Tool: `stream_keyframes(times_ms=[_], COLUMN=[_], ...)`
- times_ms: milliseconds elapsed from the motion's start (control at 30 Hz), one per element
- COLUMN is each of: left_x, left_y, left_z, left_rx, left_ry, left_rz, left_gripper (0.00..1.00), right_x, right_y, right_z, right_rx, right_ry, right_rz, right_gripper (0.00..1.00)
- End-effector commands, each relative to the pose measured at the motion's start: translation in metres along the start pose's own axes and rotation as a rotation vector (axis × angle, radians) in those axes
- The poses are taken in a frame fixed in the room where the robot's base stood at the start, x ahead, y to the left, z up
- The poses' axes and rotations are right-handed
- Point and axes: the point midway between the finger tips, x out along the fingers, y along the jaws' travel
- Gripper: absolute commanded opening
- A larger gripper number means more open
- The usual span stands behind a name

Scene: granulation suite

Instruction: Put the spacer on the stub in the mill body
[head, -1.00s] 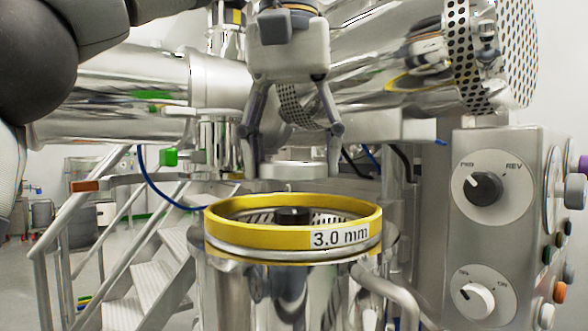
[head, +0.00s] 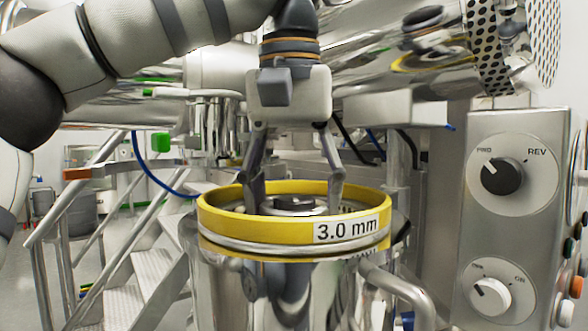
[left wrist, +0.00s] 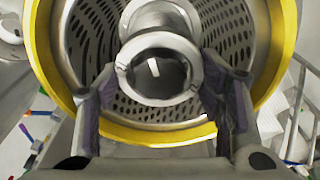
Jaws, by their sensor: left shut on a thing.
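The mill body (head: 240,270) is a shiny metal drum with a yellow rim (head: 222,217) labelled "3.0 mm". My left gripper (head: 295,205) points down inside that rim, a finger on each side of the spacer. It is shut on the spacer (head: 312,211), a pale metal ring partly hidden by the near rim. In the left wrist view the spacer (left wrist: 191,75) lies between the fingertips, and the dark round stub (left wrist: 150,82) shows through its opening. The ring appears around the stub; whether it rests fully down, I cannot tell. My right gripper is not in view.
A control box (head: 520,235) with knobs stands close on the right. A bent metal handle (head: 405,290) sticks out from the drum's right side. Metal stairs with rails (head: 150,265) are at the left. A large steel cylinder (head: 370,60) lies behind the gripper.

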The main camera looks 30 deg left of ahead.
Motion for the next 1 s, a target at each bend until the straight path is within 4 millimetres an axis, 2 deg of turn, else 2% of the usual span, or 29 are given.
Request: stream_keyframes(times_ms=[400,1000], left_x=[0.038,0.043], left_y=[0.0,0.0], left_z=[0.005,0.007], left_rx=[0.002,0.001], left_ry=[-0.001,0.0], left_rz=[-0.001,0.001], left_gripper=[0.26,0.26], right_x=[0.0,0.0], right_y=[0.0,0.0], right_z=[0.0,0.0], right_rx=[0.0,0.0], right_ry=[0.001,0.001], right_rz=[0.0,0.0], right_gripper=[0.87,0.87])
